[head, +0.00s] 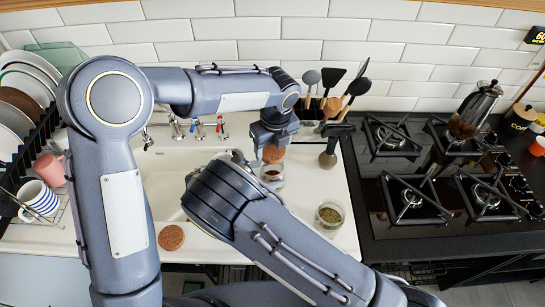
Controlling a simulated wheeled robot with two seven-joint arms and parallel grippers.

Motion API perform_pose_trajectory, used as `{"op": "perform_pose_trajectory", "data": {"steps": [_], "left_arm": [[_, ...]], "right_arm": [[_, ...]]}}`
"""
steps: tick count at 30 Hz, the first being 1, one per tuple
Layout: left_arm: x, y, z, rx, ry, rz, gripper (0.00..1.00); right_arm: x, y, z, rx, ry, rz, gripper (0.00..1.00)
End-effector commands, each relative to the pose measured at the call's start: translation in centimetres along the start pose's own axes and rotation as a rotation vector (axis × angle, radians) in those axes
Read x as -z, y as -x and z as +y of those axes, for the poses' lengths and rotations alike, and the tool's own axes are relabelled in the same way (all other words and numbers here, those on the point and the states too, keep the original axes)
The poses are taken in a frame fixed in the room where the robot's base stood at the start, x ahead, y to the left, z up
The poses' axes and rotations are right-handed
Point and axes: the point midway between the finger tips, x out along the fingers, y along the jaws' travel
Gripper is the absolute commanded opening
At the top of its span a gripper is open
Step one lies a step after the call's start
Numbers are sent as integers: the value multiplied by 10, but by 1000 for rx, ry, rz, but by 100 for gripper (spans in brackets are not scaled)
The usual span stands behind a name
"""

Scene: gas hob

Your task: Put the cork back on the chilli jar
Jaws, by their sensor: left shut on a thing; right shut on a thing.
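My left gripper (273,138) is shut on a brown cork (273,154) and points down. The cork is just above the mouth of a small glass jar (272,176) with reddish-brown contents, the chilli jar. I cannot tell whether cork and jar touch. My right gripper (256,172) is at the jar's left side and shut on it, its fingers largely hidden behind my own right wrist. A second cork (171,238) lies flat on the counter at the lower left. An open jar of green herbs (330,214) stands to the right.
A utensil holder (311,112) with several tools stands behind. A grinder-like thing (329,156) is right of the jar. The sink (170,165) and dish rack (40,160) are left, the gas hob (440,180) right. Counter around the herb jar is clear.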

Motion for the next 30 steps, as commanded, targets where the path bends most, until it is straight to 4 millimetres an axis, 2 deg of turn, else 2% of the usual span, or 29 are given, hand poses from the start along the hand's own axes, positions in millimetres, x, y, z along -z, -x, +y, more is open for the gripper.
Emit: {"op": "perform_pose_trajectory", "data": {"steps": [3, 6, 22, 30], "left_arm": [[2, -16, 0, -1, 1, 0, 42], [2, -22, 0, 0, 0, 0, 42], [3, -23, -1, 1, 1, 0, 42], [4, -37, 0, 0, 2, 1, 42]], "right_arm": [[0, 0, 0, -1, -1, 0, 26], [0, 0, 0, -1, -1, 0, 26], [0, 0, 0, -1, -1, 0, 26], [0, 0, 0, -1, -1, 0, 26]]}}
